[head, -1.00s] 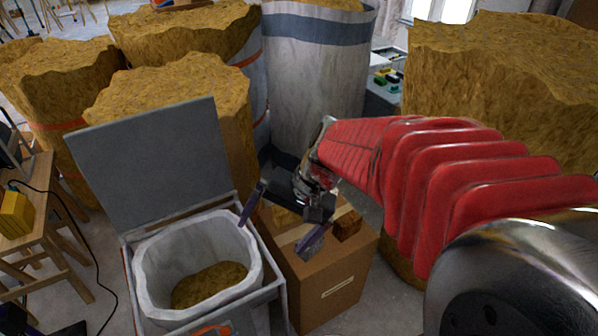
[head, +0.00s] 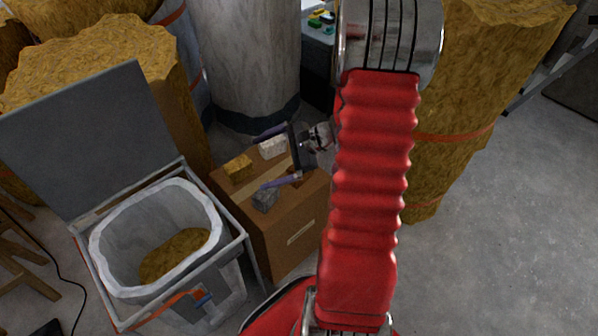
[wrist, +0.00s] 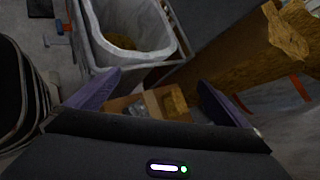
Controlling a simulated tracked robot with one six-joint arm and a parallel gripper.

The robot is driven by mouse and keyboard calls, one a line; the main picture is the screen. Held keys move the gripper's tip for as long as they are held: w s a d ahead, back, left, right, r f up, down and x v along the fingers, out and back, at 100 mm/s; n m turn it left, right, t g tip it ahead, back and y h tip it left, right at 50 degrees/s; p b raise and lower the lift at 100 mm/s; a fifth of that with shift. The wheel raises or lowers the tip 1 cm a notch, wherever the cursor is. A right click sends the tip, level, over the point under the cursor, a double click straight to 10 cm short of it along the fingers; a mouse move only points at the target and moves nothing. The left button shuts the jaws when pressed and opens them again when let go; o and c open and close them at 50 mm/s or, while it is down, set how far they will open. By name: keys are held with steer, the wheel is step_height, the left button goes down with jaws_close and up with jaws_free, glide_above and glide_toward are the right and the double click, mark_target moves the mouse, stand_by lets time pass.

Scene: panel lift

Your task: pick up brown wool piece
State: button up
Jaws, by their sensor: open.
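A yellow-brown wool piece (head: 238,167) lies on the far left part of a cardboard box's top (head: 290,232). In the wrist view a yellow-brown piece (wrist: 174,102) shows between the fingers beside the tape strip, lower part hidden. A white piece (head: 272,147) and a grey piece (head: 264,200) are also on the box. My gripper (head: 262,163) is open and empty above the box, fingers spread and pointing left; the purple fingers also show in the wrist view (wrist: 155,92). The brown piece seen earlier on the box's right side is not visible now, perhaps behind my gripper.
An open grey bin (head: 232,262) with a white liner and brown wool inside stands left of the box, lid raised. Large wool rolls (head: 120,62) and a grey wrapped roll (head: 245,60) stand behind. Another wool roll (head: 455,110) is at right. Floor at right (head: 510,220) is clear.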

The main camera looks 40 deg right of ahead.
steer(key=s+d+f+m+t+h, duration=0.2)
steer(key=d+f+m, duration=0.4)
steer(key=d+f, duration=0.3)
steer(key=s+d+f+m+t+h, duration=0.3)
steer(key=s+d+f+m+h, duration=0.1)
steer(key=d+f+m, duration=0.3)
steer(key=d+f, duration=0.2)
steer(key=d, duration=0.2)
glide_toward(290, 170)
steer(key=w+d+f, duration=0.2)
steer(key=d+f, duration=0.1)
steer(key=shift+w+d, duration=0.25)
steer(key=shift+d, duration=0.05)
steer(key=shift+w+f, duration=0.25)
steer(key=shift+w, duration=0.25)
steer(key=shift+d+r+x, duration=0.1)
steer(key=shift+x, duration=1.2)
steer(key=shift+d+r+x, duration=0.1)
steer(key=shift+x, duration=1.25)
